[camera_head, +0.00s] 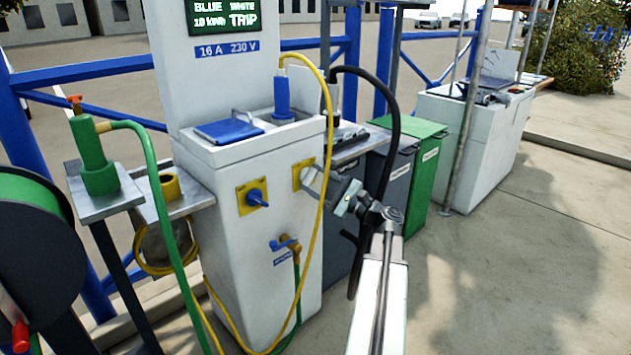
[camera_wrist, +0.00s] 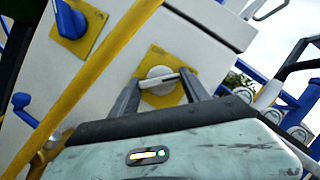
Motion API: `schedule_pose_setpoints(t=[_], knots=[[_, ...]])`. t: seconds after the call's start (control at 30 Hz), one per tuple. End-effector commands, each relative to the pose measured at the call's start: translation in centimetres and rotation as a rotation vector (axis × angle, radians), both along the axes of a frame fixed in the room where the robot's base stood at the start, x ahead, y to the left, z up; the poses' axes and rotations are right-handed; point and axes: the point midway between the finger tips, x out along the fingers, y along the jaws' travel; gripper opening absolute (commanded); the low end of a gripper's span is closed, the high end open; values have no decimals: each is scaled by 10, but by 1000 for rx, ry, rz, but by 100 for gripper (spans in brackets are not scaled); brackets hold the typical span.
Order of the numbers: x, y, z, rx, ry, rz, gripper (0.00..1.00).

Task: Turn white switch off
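The white switch is a round knob with a raised bar handle (camera_wrist: 160,80) on a yellow plate (camera_head: 300,172) on the front of the white pedestal (camera_head: 228,240). In the wrist view the bar lies nearly level, tilted slightly up to the right. My gripper (camera_head: 312,180) is up against the switch and hides most of it in the head view. In the wrist view my gripper's fingers (camera_wrist: 160,79) are spread apart, one at each end of the bar. I cannot tell whether they press on it.
A blue switch (camera_head: 257,198) on its own yellow plate is to the left. A yellow cable (camera_head: 327,130) hangs close by my gripper. A blue-handled tap (camera_head: 288,244) is below. The display (camera_head: 224,16) reads BLUE 10 kWh, WHITE TRIP. Open concrete lies to the right.

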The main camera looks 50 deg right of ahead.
Motion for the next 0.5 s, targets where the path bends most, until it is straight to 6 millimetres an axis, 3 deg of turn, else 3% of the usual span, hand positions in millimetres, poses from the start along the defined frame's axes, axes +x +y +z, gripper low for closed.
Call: schedule_pose_setpoints(t=[0.5], knots=[[-1,-2,4,-118,10,1,14]])
